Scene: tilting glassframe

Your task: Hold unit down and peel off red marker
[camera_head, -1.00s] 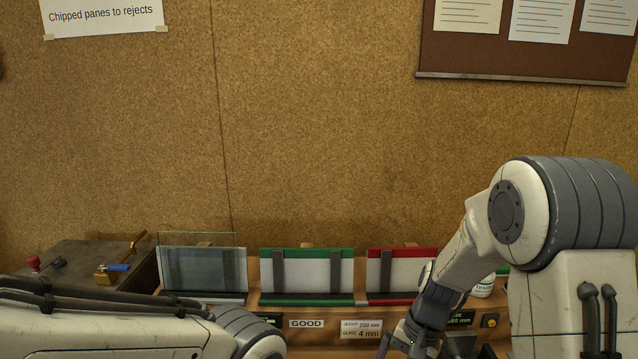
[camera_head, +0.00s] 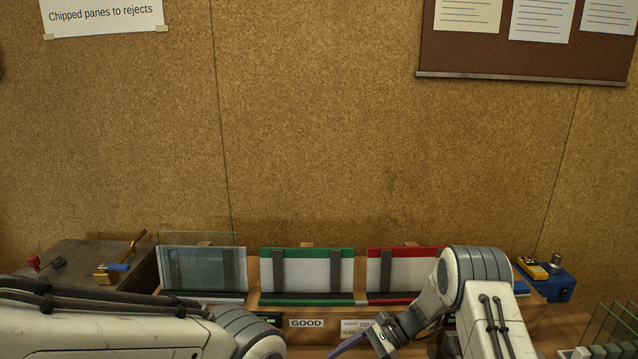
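No glass unit with a red marker on it can be made out; the work area in front is below the picture edge or behind my arms. My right gripper (camera_head: 366,346) is at the bottom edge, right of centre, in front of the label strip. Its fingertips are cut off, and a purplish-grey slanted piece shows at its left side. My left arm comes in from the left along the bottom; its gripper is out of the picture.
A clear pane stand (camera_head: 203,269), a green-framed stand (camera_head: 307,254) and a red-framed stand (camera_head: 402,251) line the back. A GOOD label (camera_head: 307,323) is below the green one. A blue device (camera_head: 556,283) stands right. A rack with glass panes (camera_head: 608,325) is at the right edge.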

